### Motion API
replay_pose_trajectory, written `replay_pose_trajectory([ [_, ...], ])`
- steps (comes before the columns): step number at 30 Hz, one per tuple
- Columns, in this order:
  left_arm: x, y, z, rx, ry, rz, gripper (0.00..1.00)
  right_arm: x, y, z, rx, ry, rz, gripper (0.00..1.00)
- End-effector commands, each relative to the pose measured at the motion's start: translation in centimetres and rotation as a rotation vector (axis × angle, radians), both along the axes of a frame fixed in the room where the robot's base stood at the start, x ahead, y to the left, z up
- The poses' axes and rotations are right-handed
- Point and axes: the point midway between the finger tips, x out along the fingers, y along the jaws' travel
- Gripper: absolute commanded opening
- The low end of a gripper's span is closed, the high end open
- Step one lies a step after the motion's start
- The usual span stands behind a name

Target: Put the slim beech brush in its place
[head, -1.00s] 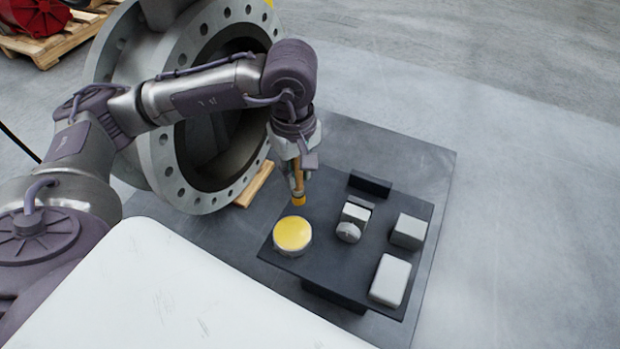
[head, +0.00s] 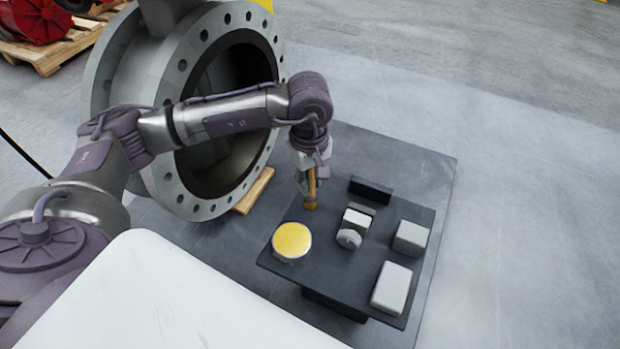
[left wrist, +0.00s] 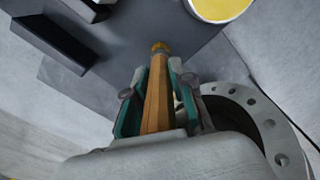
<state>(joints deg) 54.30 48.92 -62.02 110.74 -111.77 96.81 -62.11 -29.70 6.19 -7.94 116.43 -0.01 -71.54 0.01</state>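The slim beech brush (head: 311,187) has a wooden handle and a yellowish tip pointing down in the head view. My left gripper (head: 306,178) is shut on its handle, holding it near the far left corner of the dark table (head: 330,240). Whether the tip touches the table I cannot tell. In the left wrist view the brush (left wrist: 157,95) lies between the two green-padded fingers, its tip (left wrist: 160,47) pointing away from the gripper. My right gripper is not in view.
The table holds a yellow-topped round tin (head: 291,240), a black block (head: 370,188), a grey-white device (head: 354,226) and two pale boxes (head: 410,238) (head: 391,287). A large flanged valve body (head: 160,165) stands left of the table, close to my left arm.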

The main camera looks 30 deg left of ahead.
Motion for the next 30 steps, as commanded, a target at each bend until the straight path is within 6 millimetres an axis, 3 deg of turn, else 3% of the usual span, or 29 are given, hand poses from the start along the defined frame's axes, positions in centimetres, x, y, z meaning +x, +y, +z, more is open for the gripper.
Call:
replay_pose_trajectory([
  [1,0.0,0.0,0.0,0.000,0.000,0.000,0.34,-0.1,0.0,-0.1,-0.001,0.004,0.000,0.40],
  [4,0.0,0.0,0.0,0.000,0.000,0.000,0.47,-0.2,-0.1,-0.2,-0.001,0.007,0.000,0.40],
  [14,0.0,0.0,0.4,-0.001,-0.002,0.000,0.47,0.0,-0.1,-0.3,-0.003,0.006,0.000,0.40],
  [18,0.0,0.0,2.2,0.000,-0.003,-0.001,0.47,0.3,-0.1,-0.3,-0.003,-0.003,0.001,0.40],
  [30,0.0,0.0,10.2,-0.001,-0.004,0.000,0.47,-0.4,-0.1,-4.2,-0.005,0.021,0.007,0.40],
])
